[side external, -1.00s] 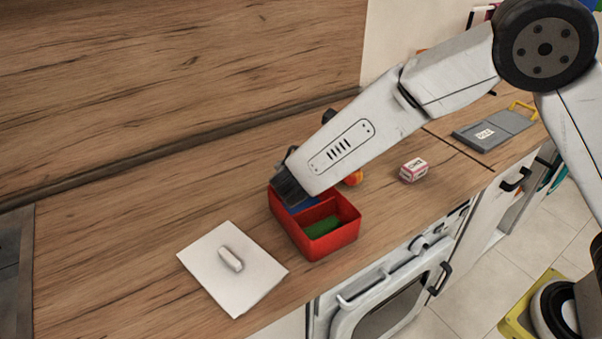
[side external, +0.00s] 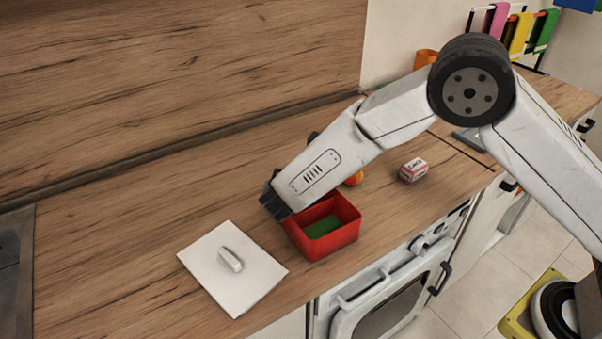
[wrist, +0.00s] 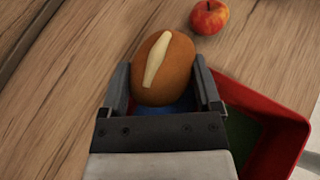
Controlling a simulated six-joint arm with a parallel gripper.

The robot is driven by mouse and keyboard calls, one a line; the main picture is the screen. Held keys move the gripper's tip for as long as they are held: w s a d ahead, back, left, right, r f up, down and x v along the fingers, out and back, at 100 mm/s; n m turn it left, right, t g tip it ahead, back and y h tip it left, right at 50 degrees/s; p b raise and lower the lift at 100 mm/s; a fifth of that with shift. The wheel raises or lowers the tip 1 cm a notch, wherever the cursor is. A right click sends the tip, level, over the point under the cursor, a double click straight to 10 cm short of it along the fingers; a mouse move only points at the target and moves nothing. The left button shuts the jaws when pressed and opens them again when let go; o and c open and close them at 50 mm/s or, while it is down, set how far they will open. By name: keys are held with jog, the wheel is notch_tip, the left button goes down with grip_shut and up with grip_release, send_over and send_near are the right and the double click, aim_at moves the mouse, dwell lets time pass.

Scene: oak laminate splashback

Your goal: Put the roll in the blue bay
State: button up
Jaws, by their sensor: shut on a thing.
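The roll (wrist: 163,68), brown with a pale strip on top, sits between my gripper's fingers in the wrist view. My gripper (wrist: 161,84) is shut on it. The roll cannot be made out in the side view, where my gripper (side external: 272,203) is at the back left edge of the red box (side external: 338,242). The box's green bay (side external: 322,227) shows to the right of my gripper. A strip of the blue bay (wrist: 178,109) shows just below the roll in the wrist view; my gripper hides it in the side view. The roll's height above the box is unclear.
A red-orange apple (wrist: 209,17) lies behind the box, partly hidden by my arm in the side view (side external: 354,178). A white lid with a handle (side external: 205,258) lies left of the box. The counter further left is clear.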

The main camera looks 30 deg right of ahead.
jog(key=shift+f, duration=0.5)
jog(key=shift+f, duration=0.35)
jog(key=o, duration=1)
jog(key=shift+r, duration=0.35)
jog(key=v, duration=1.2)
jog(key=shift+d, duration=0.1)
